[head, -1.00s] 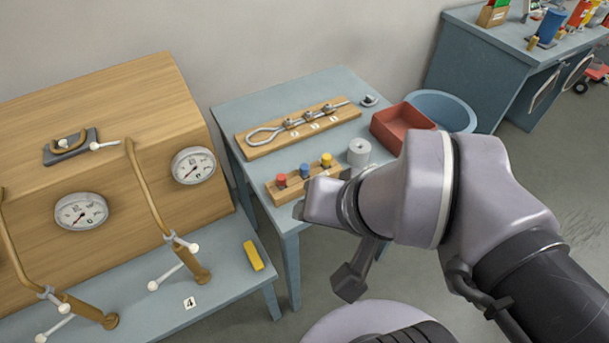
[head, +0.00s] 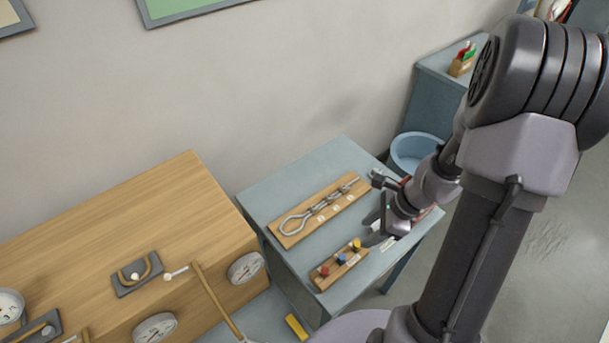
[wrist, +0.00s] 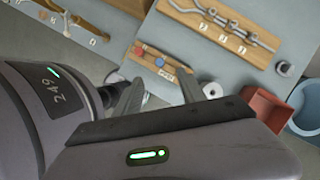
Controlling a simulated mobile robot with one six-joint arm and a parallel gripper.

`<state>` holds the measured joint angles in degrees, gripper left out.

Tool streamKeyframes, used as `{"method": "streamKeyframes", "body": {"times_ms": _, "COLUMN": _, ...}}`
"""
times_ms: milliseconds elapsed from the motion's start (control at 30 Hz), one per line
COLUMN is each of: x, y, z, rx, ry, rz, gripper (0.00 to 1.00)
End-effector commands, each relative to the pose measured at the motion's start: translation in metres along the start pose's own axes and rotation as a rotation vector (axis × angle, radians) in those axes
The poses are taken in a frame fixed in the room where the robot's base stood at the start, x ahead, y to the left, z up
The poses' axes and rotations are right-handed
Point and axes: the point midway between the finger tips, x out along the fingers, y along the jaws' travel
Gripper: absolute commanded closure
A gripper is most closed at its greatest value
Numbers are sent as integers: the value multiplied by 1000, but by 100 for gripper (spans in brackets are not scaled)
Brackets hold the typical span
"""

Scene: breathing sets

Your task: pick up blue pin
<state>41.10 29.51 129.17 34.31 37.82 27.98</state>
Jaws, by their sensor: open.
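The blue pin (head: 341,259) stands in a small wooden block (head: 325,281), between a red pin (head: 324,271) and a yellow pin (head: 357,244). The block lies near the front edge of the blue-grey table (head: 345,158). My gripper (head: 378,207) is open and empty, above the table's right part, up and to the right of the block in the head view. In the wrist view the blue pin (wrist: 159,62) shows just beyond the spread fingers (wrist: 159,92), apart from them. The wrist view shows the red pin (wrist: 140,51) beside it.
A wooden board (head: 296,233) with a metal eye rod lies behind the pin block. A red tray (wrist: 265,108), a grey roll (wrist: 212,90) and a blue tub (head: 411,150) are to the right. A large wooden gauge case (head: 120,215) stands left.

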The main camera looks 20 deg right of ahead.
Motion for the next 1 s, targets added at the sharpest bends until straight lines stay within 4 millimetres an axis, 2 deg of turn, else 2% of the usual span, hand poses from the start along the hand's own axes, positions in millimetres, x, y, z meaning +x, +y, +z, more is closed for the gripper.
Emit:
{"method": "streamKeyframes", "body": {"times_ms": 67, "x": 5, "y": 2, "z": -8, "rx": 51, "ry": -5, "rz": 8, "gripper": 52}}
{"method": "streamKeyframes", "body": {"times_ms": 133, "x": 22, "y": 2, "z": -10, "rx": 61, "ry": -6, "rz": 11, "gripper": 52}}
{"method": "streamKeyframes", "body": {"times_ms": 300, "x": 78, "y": 4, "z": -12, "rx": 56, "ry": -5, "rz": 13, "gripper": 52}}
{"method": "streamKeyframes", "body": {"times_ms": 433, "x": 112, "y": 4, "z": -11, "rx": 55, "ry": -5, "rz": 12, "gripper": 52}}
{"method": "streamKeyframes", "body": {"times_ms": 633, "x": 136, "y": 3, "z": -11, "rx": 53, "ry": -4, "rz": 10, "gripper": 52}}
{"method": "streamKeyframes", "body": {"times_ms": 833, "x": 176, "y": 3, "z": -15, "rx": 52, "ry": -5, "rz": 11, "gripper": 52}}
{"method": "streamKeyframes", "body": {"times_ms": 1000, "x": 181, "y": 2, "z": -14, "rx": 51, "ry": -4, "rz": 9, "gripper": 52}}
